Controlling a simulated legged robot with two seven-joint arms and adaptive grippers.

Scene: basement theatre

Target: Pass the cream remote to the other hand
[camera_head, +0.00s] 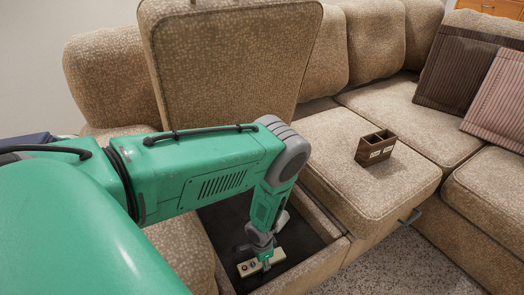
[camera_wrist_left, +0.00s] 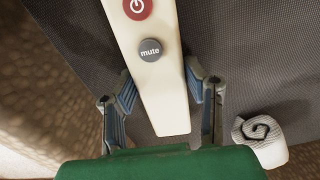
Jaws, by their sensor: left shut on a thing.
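The cream remote (camera_head: 249,266) is low inside the open storage seat of the sofa in the head view. In the left wrist view the cream remote (camera_wrist_left: 160,85) shows a red power button and a grey mute button. My left gripper (camera_head: 262,254) reaches down into the compartment and is shut on the remote. In the wrist view the fingers of my left gripper (camera_wrist_left: 162,100) stand on either side of the remote's near end. My right gripper is not in either view.
The open storage compartment (camera_head: 310,262) has raised walls around my left gripper. Its lifted cushion lid (camera_head: 230,65) stands behind. A brown wooden caddy (camera_head: 375,148) sits on the cushion to the right.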

